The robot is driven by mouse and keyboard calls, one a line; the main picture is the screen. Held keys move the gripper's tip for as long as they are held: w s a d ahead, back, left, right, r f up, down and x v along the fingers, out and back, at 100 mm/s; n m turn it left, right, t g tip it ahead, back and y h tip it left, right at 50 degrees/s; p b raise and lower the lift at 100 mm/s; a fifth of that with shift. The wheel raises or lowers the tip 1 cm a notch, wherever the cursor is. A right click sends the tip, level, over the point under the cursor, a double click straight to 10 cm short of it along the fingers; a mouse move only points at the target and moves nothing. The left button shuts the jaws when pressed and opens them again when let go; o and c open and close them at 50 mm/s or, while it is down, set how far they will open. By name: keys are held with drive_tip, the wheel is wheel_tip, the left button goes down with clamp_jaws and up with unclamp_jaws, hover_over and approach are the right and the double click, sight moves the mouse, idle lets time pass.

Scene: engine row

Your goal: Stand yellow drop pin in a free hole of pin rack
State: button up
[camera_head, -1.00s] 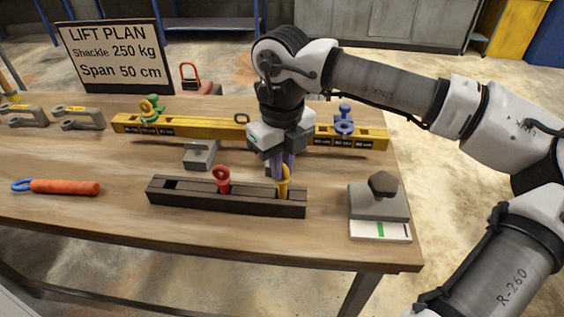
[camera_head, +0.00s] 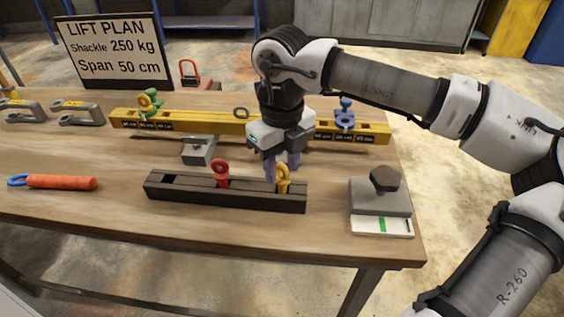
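The yellow drop pin (camera_head: 283,180) stands upright at the right end of the dark pin rack (camera_head: 250,198), its ring top above the rack and its lower part hidden inside. A red pin (camera_head: 221,172) stands near the rack's middle. A dark opening shows at the rack's left end. My gripper (camera_head: 281,167) points down just above and behind the yellow pin. Its two purple-grey fingers are spread apart, one to each side of the pin's ring, and seem clear of it.
Behind the rack lies a long yellow beam (camera_head: 215,125) with a green shackle (camera_head: 150,103) and a blue one (camera_head: 345,117). A grey block (camera_head: 198,150) sits between. A grey weight (camera_head: 380,195) stands at right, an orange-handled tool (camera_head: 62,182) at left.

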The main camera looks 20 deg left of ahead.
wheel_tip(320, 180, up, 14)
drive_tip(key=shift+b, duration=0.4)
drive_tip(key=shift+f, duration=0.1)
idle(0.5)
